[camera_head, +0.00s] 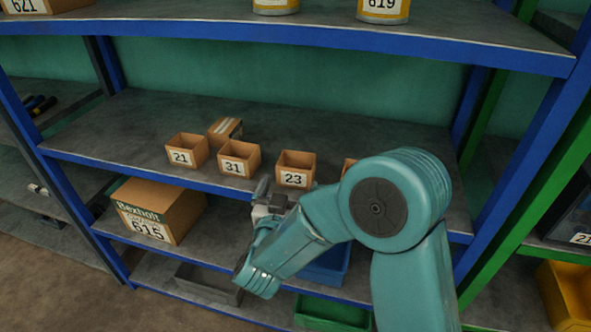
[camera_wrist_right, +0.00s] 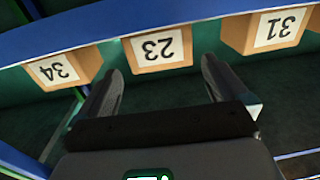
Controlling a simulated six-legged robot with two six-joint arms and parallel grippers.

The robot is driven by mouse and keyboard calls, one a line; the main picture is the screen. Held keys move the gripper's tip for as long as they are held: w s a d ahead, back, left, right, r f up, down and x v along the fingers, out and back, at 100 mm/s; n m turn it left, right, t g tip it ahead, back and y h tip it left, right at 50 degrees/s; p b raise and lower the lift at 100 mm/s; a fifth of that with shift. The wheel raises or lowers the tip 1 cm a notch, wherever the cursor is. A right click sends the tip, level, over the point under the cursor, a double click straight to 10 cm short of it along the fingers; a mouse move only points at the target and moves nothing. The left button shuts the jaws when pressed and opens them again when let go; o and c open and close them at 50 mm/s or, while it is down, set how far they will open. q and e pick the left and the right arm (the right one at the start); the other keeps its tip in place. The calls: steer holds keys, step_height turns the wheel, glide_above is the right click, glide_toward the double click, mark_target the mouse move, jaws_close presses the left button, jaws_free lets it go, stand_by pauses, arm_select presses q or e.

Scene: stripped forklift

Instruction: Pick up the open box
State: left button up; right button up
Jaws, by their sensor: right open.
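Several small open cardboard boxes stand on the middle shelf. In the head view they are box 21 (camera_head: 181,157), box 31 (camera_head: 233,167) and box 23 (camera_head: 294,178); another (camera_head: 348,164) is mostly hidden behind my arm. The right wrist view is upside down and shows box 23 (camera_wrist_right: 158,49) beyond the gap between the fingers, box 34 (camera_wrist_right: 60,69) to the left and box 31 (camera_wrist_right: 275,31) to the right. My right gripper (camera_head: 272,193) is open and empty, just in front of the shelf edge near box 23; its fingers (camera_wrist_right: 160,78) show apart in the wrist view. My left gripper is out of view.
A taped, closed-looking box (camera_head: 226,127) stands behind boxes 21 and 31. A larger carton marked 615 (camera_head: 160,210) sits on the lower shelf. The blue upper shelf beam (camera_head: 290,35) hangs above. A blue bin (camera_head: 328,268) is below my right arm.

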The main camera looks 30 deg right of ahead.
mark_target(300, 157)
steer(key=p+x, duration=0.1)
steer(key=x, duration=0.7)
steer(key=shift+w+d, duration=0.2)
steer(key=shift+w, duration=0.05)
steer(key=c, duration=0.7)
